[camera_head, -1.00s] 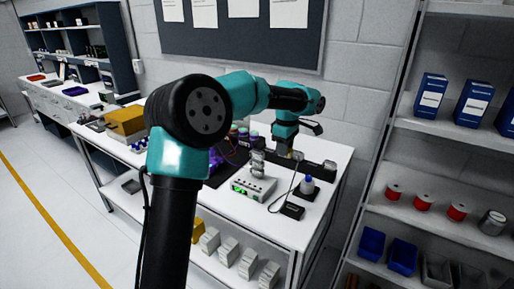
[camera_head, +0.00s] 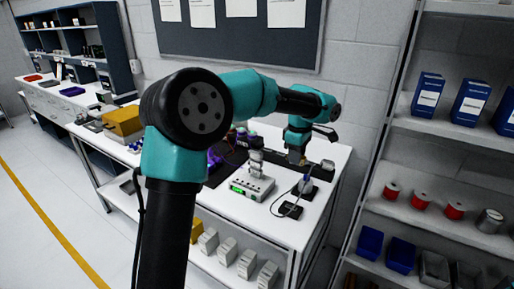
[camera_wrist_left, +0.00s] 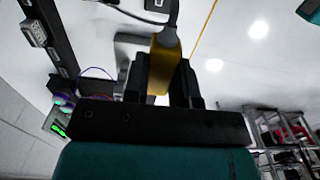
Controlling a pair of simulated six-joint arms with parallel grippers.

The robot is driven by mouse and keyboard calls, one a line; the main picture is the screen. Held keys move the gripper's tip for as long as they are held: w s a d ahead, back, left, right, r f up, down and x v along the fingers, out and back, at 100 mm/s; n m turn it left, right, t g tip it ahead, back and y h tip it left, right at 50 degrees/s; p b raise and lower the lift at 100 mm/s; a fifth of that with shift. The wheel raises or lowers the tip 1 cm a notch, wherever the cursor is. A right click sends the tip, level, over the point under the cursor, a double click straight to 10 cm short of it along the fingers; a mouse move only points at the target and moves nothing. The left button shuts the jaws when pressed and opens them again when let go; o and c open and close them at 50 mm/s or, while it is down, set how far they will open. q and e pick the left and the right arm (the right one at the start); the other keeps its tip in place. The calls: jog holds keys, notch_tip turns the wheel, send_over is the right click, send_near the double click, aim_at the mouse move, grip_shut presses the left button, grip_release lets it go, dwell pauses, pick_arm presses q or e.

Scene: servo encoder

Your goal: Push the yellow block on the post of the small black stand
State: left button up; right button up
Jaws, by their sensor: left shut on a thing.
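My left gripper (camera_head: 299,160) is over the right part of the white workbench, pointing down. In the left wrist view its black fingers (camera_wrist_left: 164,82) are shut on a yellow block (camera_wrist_left: 165,62), which sticks out beyond the fingertips. The block is too small to make out clearly in the head view. A small black stand (camera_head: 308,190) with a bluish upright piece on it is just below and slightly right of the gripper. A gap seems to lie between them; exact alignment cannot be told. My right gripper is not in view.
A grey box with a green display (camera_head: 252,188) stands left of the stand. A black cabled box (camera_head: 290,210) lies in front, near the bench edge. A dark rail (camera_head: 322,170) runs behind. A shelf unit (camera_head: 440,130) is to the right.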

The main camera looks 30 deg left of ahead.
pick_arm(q)
jog(key=shift+f, duration=0.15)
send_over(291, 207)
jog(key=shift+f, duration=8.8)
jog(key=shift+f, duration=0.8)
jog(key=o, duration=1)
jog(key=shift+r, duration=0.1)
notch_tip(291, 207, up, 17)
jog(key=shift+r, duration=0.1)
